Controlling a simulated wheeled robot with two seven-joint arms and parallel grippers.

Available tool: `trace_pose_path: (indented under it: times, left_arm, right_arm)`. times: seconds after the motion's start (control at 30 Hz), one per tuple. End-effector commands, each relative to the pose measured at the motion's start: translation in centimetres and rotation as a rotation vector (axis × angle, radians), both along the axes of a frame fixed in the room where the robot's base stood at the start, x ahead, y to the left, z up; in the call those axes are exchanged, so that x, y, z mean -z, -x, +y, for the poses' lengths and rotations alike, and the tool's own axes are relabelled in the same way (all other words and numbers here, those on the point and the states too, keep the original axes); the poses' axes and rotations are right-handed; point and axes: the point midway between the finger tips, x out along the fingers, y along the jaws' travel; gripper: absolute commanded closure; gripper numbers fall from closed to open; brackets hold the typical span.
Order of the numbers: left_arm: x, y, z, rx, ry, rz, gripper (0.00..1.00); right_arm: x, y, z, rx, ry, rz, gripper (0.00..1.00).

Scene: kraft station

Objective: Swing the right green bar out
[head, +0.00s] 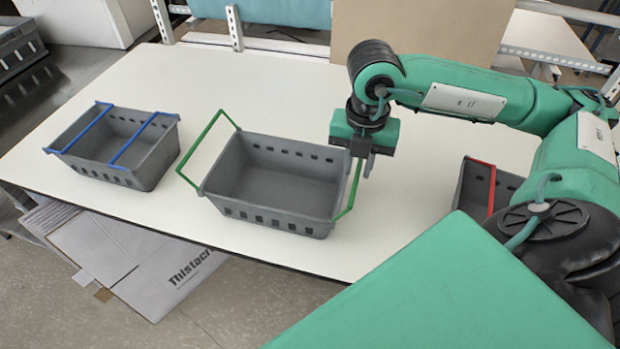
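A grey crate (277,172) with green bars stands in the middle of the white table. Its left green bar (202,150) is swung out past the crate's left side. Its right green bar (349,192) stands out at the crate's right side, its upper end close to my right gripper. My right gripper (361,165) points down at the crate's right rim. Its fingers overlap the upper part of the right bar, and I cannot tell whether they grip it. My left gripper is not in view.
A grey crate with blue bars (150,160) stands at the left, both bars lying across its top. A grey crate with a red bar (478,185) is at the right, partly hidden by my arm. The table (270,85) is clear behind the middle crate.

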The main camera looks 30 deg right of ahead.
Motion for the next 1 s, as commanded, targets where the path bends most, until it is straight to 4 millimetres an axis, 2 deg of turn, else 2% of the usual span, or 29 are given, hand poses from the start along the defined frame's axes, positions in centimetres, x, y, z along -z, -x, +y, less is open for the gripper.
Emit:
trace_pose_path:
  times: [0.47, 1.0]
  left_arm:
    - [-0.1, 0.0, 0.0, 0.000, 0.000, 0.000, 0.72]
    - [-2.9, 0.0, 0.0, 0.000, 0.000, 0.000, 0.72]
  right_arm:
    - [-0.1, 0.0, 0.0, 0.000, -0.001, -0.001, 0.78]
    - [-4.2, -0.4, 0.4, 0.000, -0.001, -0.002, 0.78]
